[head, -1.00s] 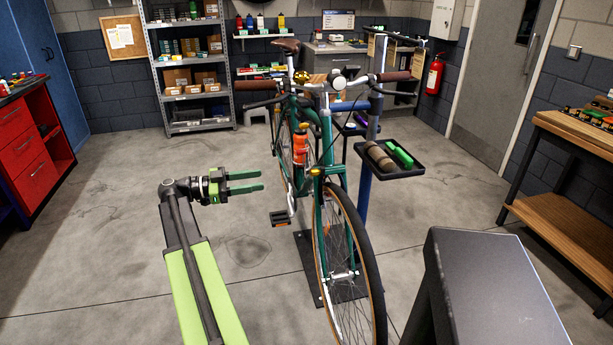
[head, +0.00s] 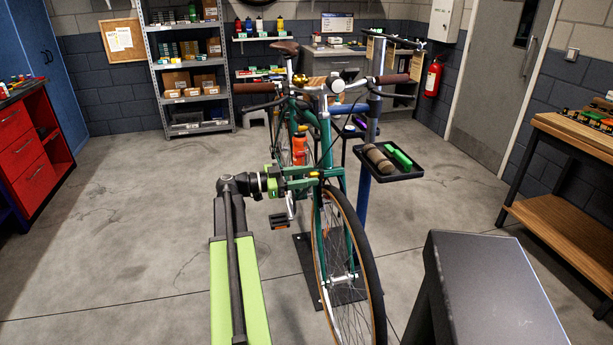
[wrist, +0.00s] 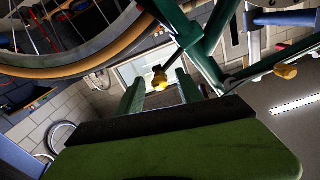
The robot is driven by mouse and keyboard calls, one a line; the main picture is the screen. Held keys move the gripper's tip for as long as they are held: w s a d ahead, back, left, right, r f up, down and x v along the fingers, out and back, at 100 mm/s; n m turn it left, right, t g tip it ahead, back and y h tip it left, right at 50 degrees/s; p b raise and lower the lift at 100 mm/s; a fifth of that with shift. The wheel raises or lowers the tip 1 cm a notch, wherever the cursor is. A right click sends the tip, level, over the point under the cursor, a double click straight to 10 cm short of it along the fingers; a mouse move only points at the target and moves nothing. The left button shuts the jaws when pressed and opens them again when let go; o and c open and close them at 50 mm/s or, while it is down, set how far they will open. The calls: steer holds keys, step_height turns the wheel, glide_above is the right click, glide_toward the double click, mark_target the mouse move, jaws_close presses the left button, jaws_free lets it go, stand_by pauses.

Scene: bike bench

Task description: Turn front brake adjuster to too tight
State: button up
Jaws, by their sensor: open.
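The bike's front end, with its green frame (head: 333,172) and front wheel (head: 352,262), stands in the middle of the head view. In the wrist view a small gold knob (wrist: 160,78), which looks like the front brake adjuster, sits on a dark stem by the green frame tubes. My gripper (wrist: 160,88) is open, and the knob shows between its two green fingers, with a gap on each side. I cannot tell how deep it lies between them. In the head view my gripper (head: 308,178) is level beside the fork crown, and the knob is hard to make out there.
A second gold knob (wrist: 286,71) shows at right in the wrist view. The tire (wrist: 85,62) passes close above my fingers there. A dark bench (head: 490,290) stands front right. Floor left of the bike is clear.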

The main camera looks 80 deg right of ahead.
steer(key=shift+c, duration=0.3)
jaws_close()
steer(key=shift+w, duration=0.1)
